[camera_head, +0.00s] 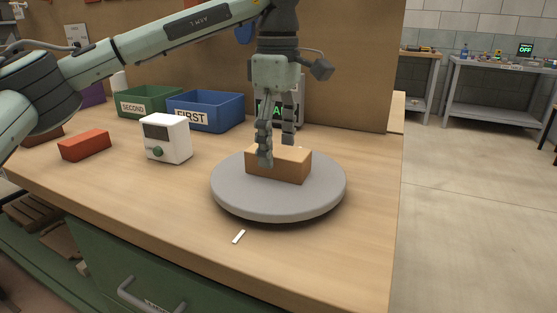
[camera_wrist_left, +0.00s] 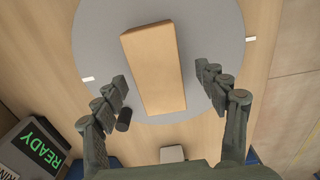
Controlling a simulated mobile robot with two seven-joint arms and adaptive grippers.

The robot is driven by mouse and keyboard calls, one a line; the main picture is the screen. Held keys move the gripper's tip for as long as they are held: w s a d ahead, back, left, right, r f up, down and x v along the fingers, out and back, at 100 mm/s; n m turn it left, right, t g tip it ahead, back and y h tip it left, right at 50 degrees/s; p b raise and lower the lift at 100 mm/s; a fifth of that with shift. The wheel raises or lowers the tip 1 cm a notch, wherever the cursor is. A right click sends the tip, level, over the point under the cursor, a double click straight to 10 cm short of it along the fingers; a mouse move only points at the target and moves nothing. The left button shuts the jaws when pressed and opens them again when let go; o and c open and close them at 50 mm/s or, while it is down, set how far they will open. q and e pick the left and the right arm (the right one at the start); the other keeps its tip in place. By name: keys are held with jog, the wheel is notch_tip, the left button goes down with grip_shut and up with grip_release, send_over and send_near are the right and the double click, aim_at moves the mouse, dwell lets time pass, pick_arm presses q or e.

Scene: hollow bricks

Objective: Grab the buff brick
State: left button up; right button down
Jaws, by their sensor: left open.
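The buff brick (camera_head: 279,166) lies flat on a round grey turntable-like disc (camera_head: 240,200) on the wooden bench. It also shows in the left wrist view (camera_wrist_left: 154,68), long and tan, on the grey disc (camera_wrist_left: 215,40). My left gripper (camera_head: 276,152) points down over the brick from above, its near finger in front of the brick's side in the head view. In the left wrist view the left gripper (camera_wrist_left: 164,84) is open and empty, one finger to each side of the brick, with gaps between. Whether the fingertips are level with the brick is unclear. My right gripper is not in view.
A red brick (camera_head: 85,145) and a white box with a dial (camera_head: 167,138) stand to the left. A green bin marked SECOND (camera_head: 150,100) and a blue bin marked FIRST (camera_head: 207,111) stand behind. A device reading READY (camera_wrist_left: 35,150) is near. The bench front right is clear.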

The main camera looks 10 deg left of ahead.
pick_arm(q)
jog(key=shift+w+f, duration=0.1)
jog(key=shift+f, duration=1.15)
grip_shut()
jog(key=shift+r, duration=0.1)
